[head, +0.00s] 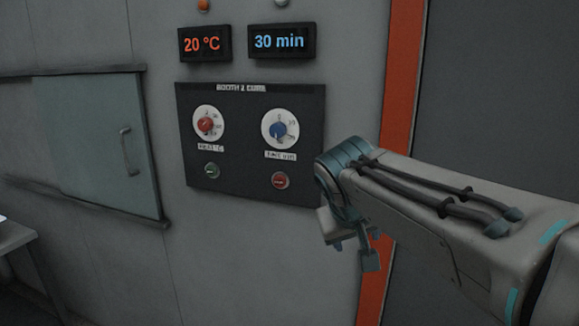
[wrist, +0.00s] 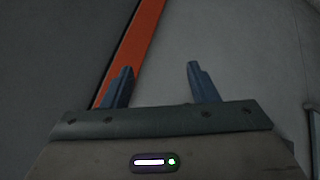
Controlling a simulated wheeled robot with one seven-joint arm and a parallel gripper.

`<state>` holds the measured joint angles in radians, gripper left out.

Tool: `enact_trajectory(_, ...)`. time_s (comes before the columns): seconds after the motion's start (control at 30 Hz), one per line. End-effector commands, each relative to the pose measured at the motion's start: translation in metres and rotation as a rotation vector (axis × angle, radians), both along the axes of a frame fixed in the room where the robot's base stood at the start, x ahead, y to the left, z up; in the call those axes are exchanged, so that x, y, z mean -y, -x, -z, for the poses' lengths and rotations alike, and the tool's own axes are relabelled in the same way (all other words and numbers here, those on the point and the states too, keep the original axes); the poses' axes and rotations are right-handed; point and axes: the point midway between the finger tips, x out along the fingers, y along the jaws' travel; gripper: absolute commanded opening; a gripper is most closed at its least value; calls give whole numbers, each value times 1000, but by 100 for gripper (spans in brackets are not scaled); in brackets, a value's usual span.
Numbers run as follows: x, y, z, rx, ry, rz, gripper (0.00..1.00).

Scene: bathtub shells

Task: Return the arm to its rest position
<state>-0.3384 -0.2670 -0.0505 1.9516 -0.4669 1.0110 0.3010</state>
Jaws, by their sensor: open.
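My arm reaches in from the right in the head view, bent down at its teal joint. My gripper (wrist: 160,72) shows in the wrist view with its two blue fingers apart and nothing between them. In the head view the gripper hangs below the joint, partly hidden by my arm, in front of the orange strip (head: 402,75). It is to the right of and below the dark control panel (head: 235,173), apart from it as far as I can tell.
The panel has a red dial (head: 206,124), a blue dial (head: 279,130), a green button (head: 211,170) and a red button (head: 280,181). Displays above read 20 °C (head: 204,44) and 30 min (head: 280,41). A sliding door (head: 95,145) and a table edge (head: 18,236) are at left.

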Motion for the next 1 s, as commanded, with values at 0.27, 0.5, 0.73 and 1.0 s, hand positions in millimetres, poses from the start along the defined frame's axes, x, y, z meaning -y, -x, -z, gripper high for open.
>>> enact_trajectory(0.27, 29, 92, 23, -206, -173, 64, 54)
enact_trajectory(0.5, 31, 143, 46, -285, -283, 113, 54)
enact_trajectory(0.73, 30, 152, 54, -297, -304, 122, 54)
enact_trajectory(1.0, 30, 151, 54, -297, -303, 122, 54)
